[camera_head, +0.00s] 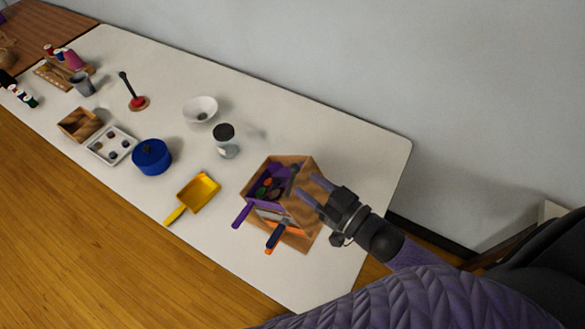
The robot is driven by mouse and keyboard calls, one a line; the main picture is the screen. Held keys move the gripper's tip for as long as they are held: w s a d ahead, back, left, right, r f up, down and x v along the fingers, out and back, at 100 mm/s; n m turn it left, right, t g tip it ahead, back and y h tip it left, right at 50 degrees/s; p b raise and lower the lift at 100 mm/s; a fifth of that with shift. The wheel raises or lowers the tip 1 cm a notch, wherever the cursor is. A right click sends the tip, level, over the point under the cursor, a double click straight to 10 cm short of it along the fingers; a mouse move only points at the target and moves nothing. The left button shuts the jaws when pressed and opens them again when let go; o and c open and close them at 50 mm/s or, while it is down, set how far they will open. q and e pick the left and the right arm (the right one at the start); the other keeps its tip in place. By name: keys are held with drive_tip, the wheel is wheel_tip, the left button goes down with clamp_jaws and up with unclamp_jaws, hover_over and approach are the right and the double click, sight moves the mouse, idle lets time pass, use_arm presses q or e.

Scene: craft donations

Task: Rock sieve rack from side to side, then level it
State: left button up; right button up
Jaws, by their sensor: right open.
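The sieve rack (300,235) is a brown wooden box-like frame near the right end of the white table. A purple sieve or tray (261,197) with small dark, green and orange pieces sits in its upper part, its purple handle sticking out toward the front left. An orange and dark handle (274,238) sticks out lower down. My right gripper (309,190) is open over the rack's right side, its fingers pointing left. I cannot tell whether the fingers touch the rack. The gripper hides part of the rack's right side. My left gripper is not in view.
Bare table lies behind the rack. The wall runs along the back.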

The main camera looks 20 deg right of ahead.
sight(293, 174)
drive_tip(key=x, duration=0.5)
clamp_jaws()
idle(1.4)
